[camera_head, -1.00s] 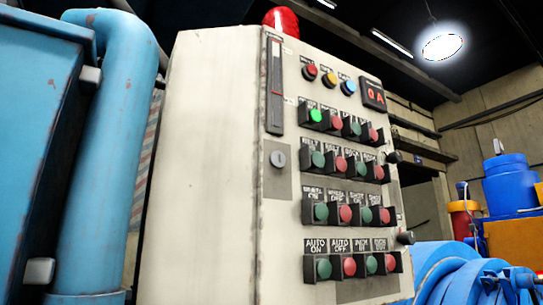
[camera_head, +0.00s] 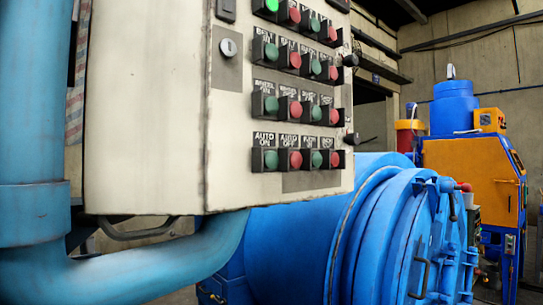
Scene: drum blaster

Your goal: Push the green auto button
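The green auto button (camera_head: 271,159) is the leftmost in the bottom row of the control panel, under a label reading AUTO ON. A red button (camera_head: 295,160) labelled AUTO OFF sits just right of it. Each button sits between dark side guards. The buttons are on the front face of a worn cream control cabinet (camera_head: 145,110). Neither of my grippers shows in the head view.
A blue pipe (camera_head: 130,280) curves beneath the cabinet and rises at the left. A large blue drum machine (camera_head: 290,250) stands below and right of the panel. An orange and blue machine (camera_head: 470,175) stands farther back at right.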

